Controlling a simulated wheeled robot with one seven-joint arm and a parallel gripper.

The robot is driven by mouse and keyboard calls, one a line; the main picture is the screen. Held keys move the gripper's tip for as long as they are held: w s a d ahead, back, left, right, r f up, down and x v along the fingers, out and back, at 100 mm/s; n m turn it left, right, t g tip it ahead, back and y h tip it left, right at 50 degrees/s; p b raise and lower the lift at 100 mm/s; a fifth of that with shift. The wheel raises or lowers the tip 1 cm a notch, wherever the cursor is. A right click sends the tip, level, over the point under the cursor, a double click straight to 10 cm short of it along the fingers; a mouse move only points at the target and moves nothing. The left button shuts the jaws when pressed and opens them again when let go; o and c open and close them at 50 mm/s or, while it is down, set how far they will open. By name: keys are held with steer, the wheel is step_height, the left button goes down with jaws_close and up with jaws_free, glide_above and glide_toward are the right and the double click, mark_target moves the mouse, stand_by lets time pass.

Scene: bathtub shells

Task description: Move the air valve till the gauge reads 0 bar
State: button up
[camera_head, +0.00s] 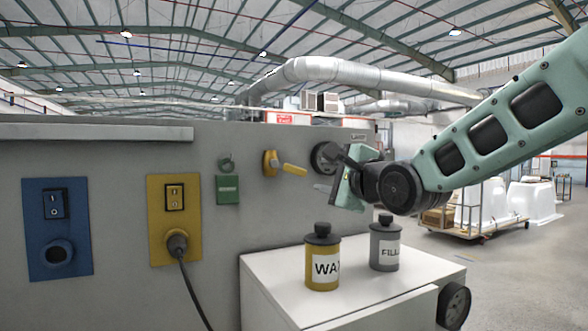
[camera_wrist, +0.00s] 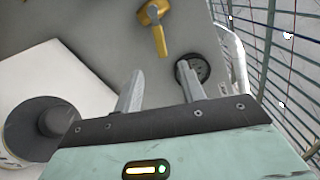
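The air valve (camera_head: 269,162) is a yellow fitting on the grey panel, with a yellow lever pointing right and slightly down. In the wrist view the valve (camera_wrist: 154,26) is at the top, its lever pointing down toward the gap between my fingers. The round dark gauge (camera_head: 322,158) is on the panel right of the valve, partly covered by my gripper. In the wrist view the gauge (camera_wrist: 205,69) is partly behind a finger; its reading is too small to tell. My gripper (camera_head: 328,170) is open and empty, right of the lever and apart from it; its fingers (camera_wrist: 160,68) are spread.
A white cart (camera_head: 285,283) below holds a yellow WAX can (camera_head: 322,262) and a grey can (camera_head: 385,247), under my gripper. Left on the panel are a green tag (camera_head: 228,190), a yellow socket plate (camera_head: 159,222) with a plugged cable, and a blue plate (camera_head: 77,240).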

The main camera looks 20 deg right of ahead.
mark_target(297, 171)
steer(key=w+a+p, duration=0.1)
steer(key=w, duration=0.3)
steer(key=w+p, duration=0.2)
steer(key=w, duration=0.3)
steer(key=w+a+p, duration=0.1)
steer(key=w+p, duration=0.1)
steer(key=w, duration=0.3)
steer(key=shift+a, duration=0.35)
jaws_close()
